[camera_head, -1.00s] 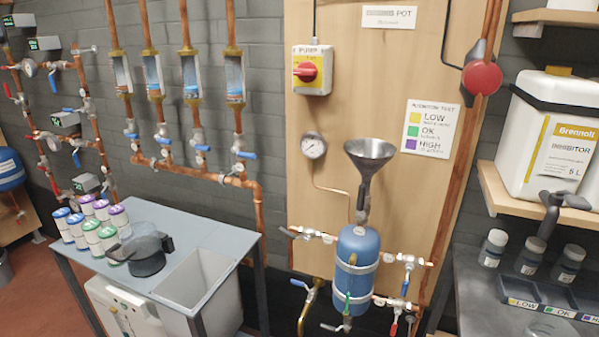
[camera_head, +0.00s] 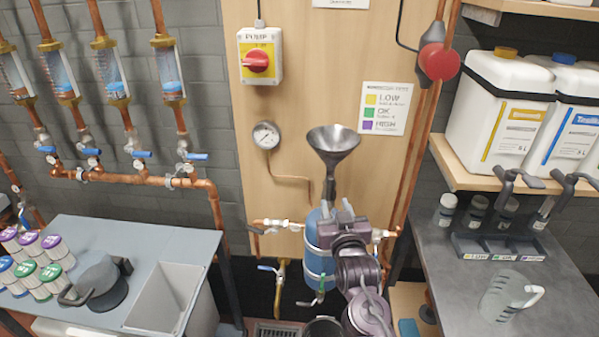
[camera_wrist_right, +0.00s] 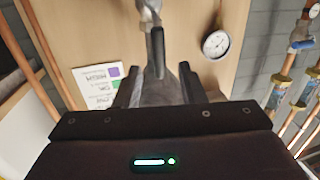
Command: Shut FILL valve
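A steel funnel (camera_head: 332,146) stands on a thin stem above a blue pot (camera_head: 314,262). The funnel's cone (camera_wrist_right: 160,92) and a metal fitting on its stem (camera_wrist_right: 148,12) show in the upside-down right wrist view. No FILL label is readable. My right gripper (camera_head: 342,210) is in front of the pot's top, beside the stem, and hides the fittings there. In the wrist view its fingers (camera_wrist_right: 159,78) look apart, with the funnel behind them. A dark upright piece (camera_wrist_right: 158,52) shows between them; I cannot tell what it is. My left gripper is not in view.
A pressure gauge (camera_head: 266,135) and a red pump switch (camera_head: 257,61) are on the board. Side valves (camera_head: 276,224) flank the pot. A trolley (camera_head: 140,239) with tins stands left. A dark bench (camera_head: 444,262) with bottles and a jug (camera_head: 508,294) stands right.

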